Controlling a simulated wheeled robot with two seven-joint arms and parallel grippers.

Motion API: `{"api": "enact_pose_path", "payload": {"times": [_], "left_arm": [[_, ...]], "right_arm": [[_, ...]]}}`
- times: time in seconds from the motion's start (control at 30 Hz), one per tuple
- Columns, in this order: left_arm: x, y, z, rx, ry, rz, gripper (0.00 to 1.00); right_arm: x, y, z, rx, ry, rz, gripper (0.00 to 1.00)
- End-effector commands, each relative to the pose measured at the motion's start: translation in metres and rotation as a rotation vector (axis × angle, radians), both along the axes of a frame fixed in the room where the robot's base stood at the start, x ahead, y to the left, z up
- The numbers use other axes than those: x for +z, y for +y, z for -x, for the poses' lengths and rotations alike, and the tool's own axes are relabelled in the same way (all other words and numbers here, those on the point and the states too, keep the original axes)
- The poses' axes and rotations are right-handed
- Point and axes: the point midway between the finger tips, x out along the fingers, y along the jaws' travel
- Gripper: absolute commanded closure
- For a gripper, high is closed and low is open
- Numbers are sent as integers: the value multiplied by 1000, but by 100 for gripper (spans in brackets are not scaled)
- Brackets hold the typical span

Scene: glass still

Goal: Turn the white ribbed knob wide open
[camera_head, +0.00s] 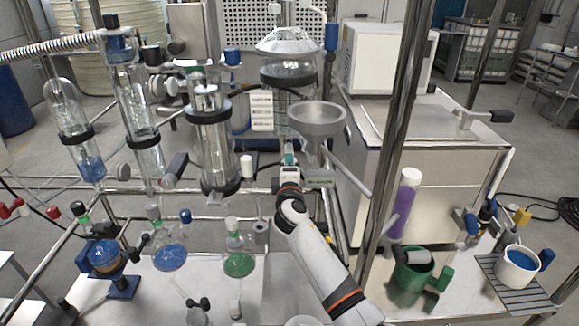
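A small white knob-like piece (247,167) sits beside the lower part of the clamped glass column (212,140), near the middle of the head view. It is the likeliest white ribbed knob, but its ribs are too small to make out. My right gripper (290,150) reaches up from the bottom right and is to the right of this piece, apart from it in the picture, just left of and below the grey funnel (317,118). Its fingers are small and seen from behind, so I cannot tell whether they are open. My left gripper is not in view.
Glass vessels hang on a metal frame at left. Blue (170,258) and green (239,264) flasks stand below. A metal post (392,130), a purple tube (403,210) with a white cap, a green container (412,270) and a white cup (517,268) are at right.

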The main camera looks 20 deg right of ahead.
Motion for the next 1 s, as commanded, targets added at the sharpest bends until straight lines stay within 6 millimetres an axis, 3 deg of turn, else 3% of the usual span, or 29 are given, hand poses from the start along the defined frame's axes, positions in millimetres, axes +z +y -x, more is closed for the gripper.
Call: {"api": "enact_pose_path", "payload": {"times": [0.23, 0.6, 0.9, 0.93, 1.0], "left_arm": [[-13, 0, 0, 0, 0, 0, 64], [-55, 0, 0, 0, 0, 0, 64], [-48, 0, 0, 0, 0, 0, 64], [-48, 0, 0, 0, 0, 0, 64], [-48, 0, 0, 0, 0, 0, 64]], "right_arm": [[-5, 0, 0, 0, -22, -78, 92], [-4, 0, 0, 1, -150, -517, 92], [0, 0, 0, 0, -143, -499, 92], [0, 0, 0, 0, -143, -499, 55], [0, 0, 0, 0, -142, -498, 48]]}}
